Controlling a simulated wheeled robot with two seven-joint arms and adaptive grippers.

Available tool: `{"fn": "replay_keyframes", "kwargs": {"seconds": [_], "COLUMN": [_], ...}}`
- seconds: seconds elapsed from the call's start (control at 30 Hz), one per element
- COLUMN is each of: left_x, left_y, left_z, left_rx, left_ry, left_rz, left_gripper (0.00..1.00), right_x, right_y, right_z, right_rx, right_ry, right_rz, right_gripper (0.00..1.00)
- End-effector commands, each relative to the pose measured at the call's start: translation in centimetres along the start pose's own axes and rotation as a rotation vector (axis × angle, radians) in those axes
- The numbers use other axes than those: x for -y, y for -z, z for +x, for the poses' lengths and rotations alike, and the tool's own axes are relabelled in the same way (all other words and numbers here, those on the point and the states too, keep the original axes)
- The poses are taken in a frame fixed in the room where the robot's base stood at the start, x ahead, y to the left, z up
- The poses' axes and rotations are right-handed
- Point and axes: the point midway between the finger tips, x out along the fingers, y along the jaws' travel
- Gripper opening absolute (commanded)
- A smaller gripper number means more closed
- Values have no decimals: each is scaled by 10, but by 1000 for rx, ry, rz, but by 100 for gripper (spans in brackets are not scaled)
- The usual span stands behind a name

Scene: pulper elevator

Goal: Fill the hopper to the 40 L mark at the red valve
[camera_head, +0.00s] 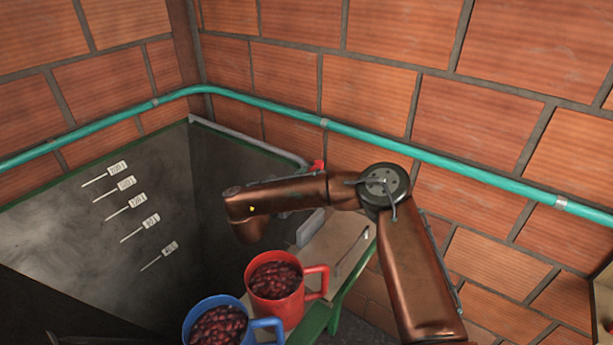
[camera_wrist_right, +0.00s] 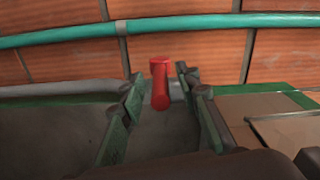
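The grey hopper (camera_head: 75,225) stands at the left, with a column of several white level marks on its inner wall; their figures are too small to read. Its lower inside is dark, and I see no fill. The red valve (camera_head: 318,165) shows just above my right arm, at the hopper's rear edge. In the right wrist view the valve's red handle (camera_wrist_right: 160,85) lies in line with the gap of my right gripper (camera_wrist_right: 160,78). Its fingers are apart, with clear space on both sides of the handle. The head view hides these fingers. My left gripper is not in view.
A red mug (camera_head: 278,305) and a blue mug (camera_head: 240,338), both filled with dark red cherries, stand beside the hopper. A green-edged stand (camera_head: 318,320) is below my arm. A teal pipe (camera_head: 450,163) runs along the brick walls.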

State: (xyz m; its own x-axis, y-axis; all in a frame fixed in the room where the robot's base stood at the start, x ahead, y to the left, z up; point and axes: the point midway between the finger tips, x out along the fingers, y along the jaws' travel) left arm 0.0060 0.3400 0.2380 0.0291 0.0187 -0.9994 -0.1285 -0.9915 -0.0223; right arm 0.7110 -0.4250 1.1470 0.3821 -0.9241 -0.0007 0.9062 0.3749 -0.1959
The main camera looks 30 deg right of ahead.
Motion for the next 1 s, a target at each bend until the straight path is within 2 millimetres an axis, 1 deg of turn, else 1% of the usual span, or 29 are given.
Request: {"fn": "replay_keyframes", "kwargs": {"seconds": [0.1, 0.13, 0.5, 0.57, 1.0], "left_x": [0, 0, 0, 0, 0], "left_y": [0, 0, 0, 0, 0], "left_z": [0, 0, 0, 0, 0], "left_rx": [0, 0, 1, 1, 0], "left_ry": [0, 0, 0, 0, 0], "left_rz": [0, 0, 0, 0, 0], "left_gripper": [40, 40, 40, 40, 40], "right_x": [0, 0, 0, 0, 0], "right_y": [0, 0, 0, 0, 0], "right_z": [0, 0, 0, 0, -1], "right_rx": [0, 0, 0, 0, 0], "right_ry": [0, 0, -1, -1, -1], "right_rz": [0, 0, 0, 0, 0], "right_gripper": [30, 29, 3, 0, 0]}}
